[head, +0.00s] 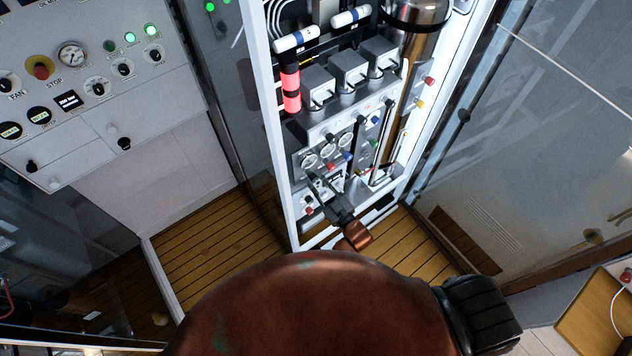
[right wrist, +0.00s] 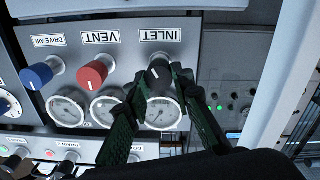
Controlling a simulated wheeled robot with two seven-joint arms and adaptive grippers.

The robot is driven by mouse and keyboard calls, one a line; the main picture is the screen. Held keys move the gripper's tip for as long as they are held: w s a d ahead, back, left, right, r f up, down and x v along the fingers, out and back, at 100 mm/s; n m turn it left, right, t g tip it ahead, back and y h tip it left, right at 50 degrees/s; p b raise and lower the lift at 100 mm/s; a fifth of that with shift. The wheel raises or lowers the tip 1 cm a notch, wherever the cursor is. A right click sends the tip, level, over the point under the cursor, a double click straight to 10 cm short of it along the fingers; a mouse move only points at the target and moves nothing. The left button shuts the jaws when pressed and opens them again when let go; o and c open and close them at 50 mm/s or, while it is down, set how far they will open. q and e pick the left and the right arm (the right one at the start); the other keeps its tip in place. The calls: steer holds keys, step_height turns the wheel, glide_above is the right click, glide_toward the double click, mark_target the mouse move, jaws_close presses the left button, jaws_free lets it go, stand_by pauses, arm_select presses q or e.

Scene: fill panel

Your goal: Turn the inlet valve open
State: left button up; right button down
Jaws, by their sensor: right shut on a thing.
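The inlet valve is a black knob (right wrist: 156,73) with a white pointer line, under the INLET label (right wrist: 160,34) in the right wrist view. My right gripper (right wrist: 158,82) has its two dark green fingers on either side of this knob and is shut on it. In the head view my right gripper (head: 314,178) reaches to the lower part of the fill panel (head: 300,166), and the knob cannot be made out there. A round gauge (right wrist: 163,114) sits between the fingers, just below the knob. My left gripper is not in view.
The red VENT knob (right wrist: 92,74) and blue DRIVE AIR knob (right wrist: 36,76) stand left of the inlet knob, with more gauges below. A white frame post (head: 272,130) borders the panel on the left. A grey control panel (head: 100,120) stands further left.

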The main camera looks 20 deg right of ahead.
steer(key=n, duration=0.1)
steer(key=f+n+b, duration=0.1)
steer(key=n, duration=0.1)
steer(key=shift+s+n, duration=0.2)
steer(key=shift+n, duration=0.1)
steer(key=shift+n+b, duration=0.65)
steer(key=shift+n, duration=0.85)
steer(key=c, duration=2)
jaws_free()
steer(key=o, duration=0.3)
steer(key=shift+w+r, duration=0.1)
steer(key=shift+r, duration=0.05)
steer(key=shift+o, duration=0.2)
steer(key=shift+r, duration=0.1)
steer(key=v, duration=1.2)
